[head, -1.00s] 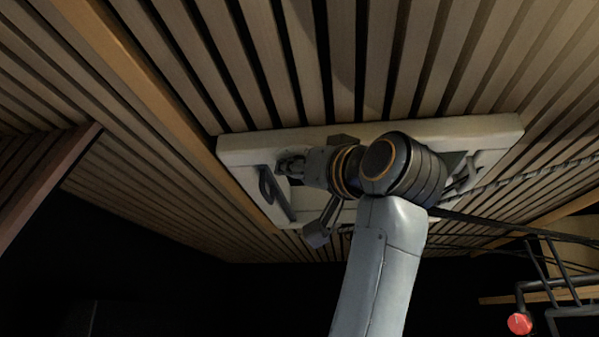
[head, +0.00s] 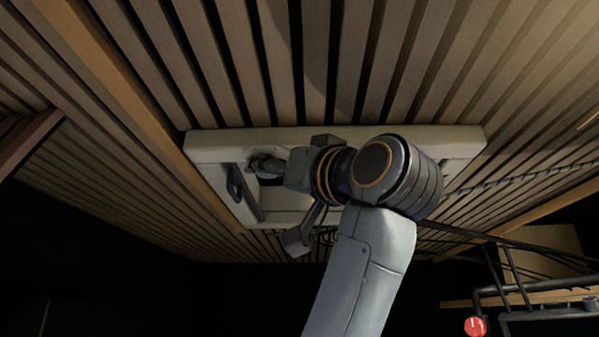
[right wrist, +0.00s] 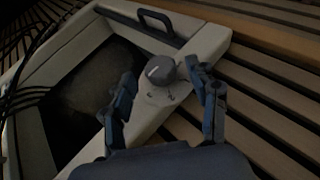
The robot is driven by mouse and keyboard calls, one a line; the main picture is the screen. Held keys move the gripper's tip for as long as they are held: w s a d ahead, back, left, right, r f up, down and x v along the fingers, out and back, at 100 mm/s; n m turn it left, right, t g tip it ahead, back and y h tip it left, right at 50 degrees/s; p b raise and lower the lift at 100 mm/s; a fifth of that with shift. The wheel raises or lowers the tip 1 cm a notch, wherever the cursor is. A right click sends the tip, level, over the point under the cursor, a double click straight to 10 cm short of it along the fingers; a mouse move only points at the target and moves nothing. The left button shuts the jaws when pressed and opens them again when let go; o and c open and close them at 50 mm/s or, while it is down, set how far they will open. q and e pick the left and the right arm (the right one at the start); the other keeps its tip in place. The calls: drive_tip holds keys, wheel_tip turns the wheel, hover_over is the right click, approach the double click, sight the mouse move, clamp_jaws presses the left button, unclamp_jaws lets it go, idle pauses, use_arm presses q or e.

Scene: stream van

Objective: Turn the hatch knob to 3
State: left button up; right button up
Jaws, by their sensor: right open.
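The hatch (head: 340,139) is a pale frame set in the slatted ceiling; in the right wrist view its rim (right wrist: 205,42) runs diagonally. My right gripper (right wrist: 161,74) is open, one finger on each side of the knob; contact cannot be told. In the head view my right arm reaches up to the hatch and hides much of it. My left gripper is not in view.
A dark handle (right wrist: 158,22) sits on the frame near the knob; it also shows in the head view (head: 233,183). A dark rack with a red round object (head: 475,327) stands at the lower right. Wooden slats surround the hatch.

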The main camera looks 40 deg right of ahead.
drive_tip(key=v, duration=0.8)
